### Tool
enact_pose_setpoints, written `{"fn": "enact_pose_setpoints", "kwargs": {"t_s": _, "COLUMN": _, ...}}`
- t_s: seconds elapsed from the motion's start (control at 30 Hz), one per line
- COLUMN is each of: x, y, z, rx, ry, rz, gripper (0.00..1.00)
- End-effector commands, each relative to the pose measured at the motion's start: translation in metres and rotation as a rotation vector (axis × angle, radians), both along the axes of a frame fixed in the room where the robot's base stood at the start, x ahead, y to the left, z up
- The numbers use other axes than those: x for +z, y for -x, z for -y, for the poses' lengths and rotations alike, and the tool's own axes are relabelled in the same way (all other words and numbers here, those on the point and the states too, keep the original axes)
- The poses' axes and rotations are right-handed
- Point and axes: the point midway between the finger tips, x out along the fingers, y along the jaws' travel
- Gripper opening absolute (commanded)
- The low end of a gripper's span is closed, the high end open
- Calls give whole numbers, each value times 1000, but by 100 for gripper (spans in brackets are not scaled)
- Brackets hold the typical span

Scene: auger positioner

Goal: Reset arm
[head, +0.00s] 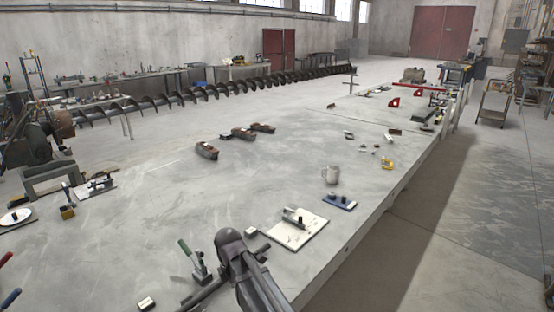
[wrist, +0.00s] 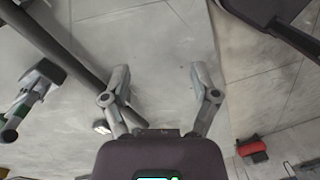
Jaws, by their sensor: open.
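My gripper (wrist: 160,73) shows in the wrist view with its two fingers spread wide apart and nothing between them. Bare grey surface lies beyond the fingers. In the head view, my dark arm rises at the bottom centre in front of the long grey table (head: 150,225). I cannot make out the gripper there. A green-handled toggle clamp (head: 192,258) stands on the table just left of my arm. A green-handled tool also shows at the left of the wrist view (wrist: 38,85), apart from the fingers.
Dark brown blocks (head: 207,151) sit farther back. A long auger (head: 215,90) runs behind. The table's middle is mostly clear; floor lies right.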

Motion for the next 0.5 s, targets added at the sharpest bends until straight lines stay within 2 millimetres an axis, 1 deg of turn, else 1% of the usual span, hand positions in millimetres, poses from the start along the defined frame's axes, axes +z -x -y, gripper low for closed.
{"fn": "enact_pose_setpoints", "kwargs": {"t_s": 0.03, "x": 0, "y": 2, "z": 12, "rx": -57, "ry": 1, "rz": 5, "gripper": 77}}
{"fn": "enact_pose_setpoints", "kwargs": {"t_s": 0.17, "x": -1, "y": 3, "z": 46, "rx": -254, "ry": 5, "rz": 23, "gripper": 77}}
{"fn": "enact_pose_setpoints", "kwargs": {"t_s": 0.3, "x": -2, "y": 7, "z": 87, "rx": -511, "ry": 10, "rz": 45, "gripper": 77}}
{"fn": "enact_pose_setpoints", "kwargs": {"t_s": 0.5, "x": -4, "y": 17, "z": 142, "rx": -878, "ry": 17, "rz": 72, "gripper": 77}}
